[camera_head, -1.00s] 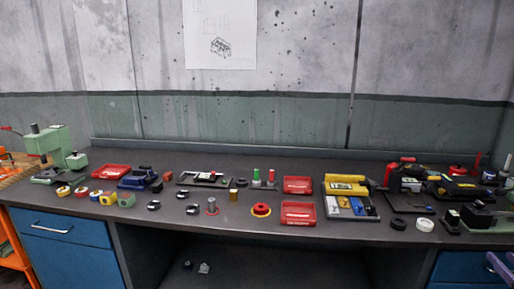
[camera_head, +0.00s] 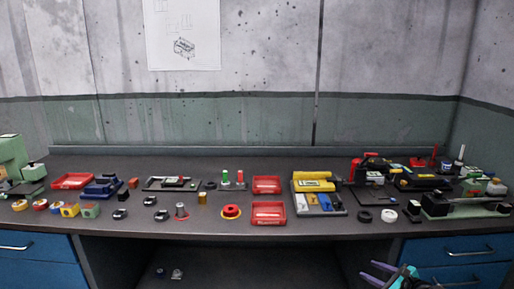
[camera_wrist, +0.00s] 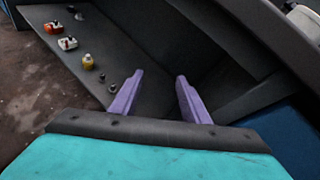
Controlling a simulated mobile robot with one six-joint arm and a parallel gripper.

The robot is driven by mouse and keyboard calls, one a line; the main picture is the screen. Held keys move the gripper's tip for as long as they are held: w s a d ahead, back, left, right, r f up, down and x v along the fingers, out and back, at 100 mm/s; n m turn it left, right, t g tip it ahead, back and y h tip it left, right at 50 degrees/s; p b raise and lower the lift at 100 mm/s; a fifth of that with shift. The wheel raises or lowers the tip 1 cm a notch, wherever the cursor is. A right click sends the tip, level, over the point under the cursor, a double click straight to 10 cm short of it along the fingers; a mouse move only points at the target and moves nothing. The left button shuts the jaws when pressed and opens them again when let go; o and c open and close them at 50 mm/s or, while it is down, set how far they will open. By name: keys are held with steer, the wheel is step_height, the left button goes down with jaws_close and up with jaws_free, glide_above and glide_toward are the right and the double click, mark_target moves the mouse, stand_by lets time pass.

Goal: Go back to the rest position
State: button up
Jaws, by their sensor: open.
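My gripper (camera_head: 384,272) shows at the bottom right of the head view, low in front of the bench and beside the right-hand blue drawers. In the wrist view its two purple fingers (camera_wrist: 155,98) stand apart with nothing between them, so it is open and empty. The dark workbench (camera_head: 330,230) runs across the head view, and my gripper is below its top and apart from the things on it.
In the wrist view, small parts including a yellow one (camera_wrist: 87,62) lie on a dark surface.

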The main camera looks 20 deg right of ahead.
steer(key=a+f+n+g+y, duration=0.25)
steer(key=a+f+n, duration=0.35)
steer(key=a, duration=0.5)
steer(key=s+a+f+n+g+y+p, duration=0.1)
steer(key=a+f+n+g, duration=0.25)
steer(key=a+f, duration=0.6)
steer(key=a+f+n+g+y, duration=0.1)
steer(key=a+f+n+g, duration=0.4)
steer(key=a, duration=0.7)
steer(key=s+a+f+n+g+h, duration=0.2)
steer(key=s+a+f+n, duration=0.2)
steer(key=s, duration=0.3)
steer(key=s+a+f+n+g+h, duration=0.2)
steer(key=s+a+f+n+g, duration=0.1)
steer(key=s, duration=0.5)
steer(key=s+a+f+n+g+h+p, duration=0.1)
steer(key=s+a+f+n+g+h, duration=0.1)
steer(key=s+a+f+n, duration=0.4)
steer(key=s+n, duration=0.2)
steer(key=n, duration=0.1)
steer(key=shift+a+g, duration=0.3)
steer(key=shift+w, duration=0.1)
steer(key=shift+c, duration=1.3)
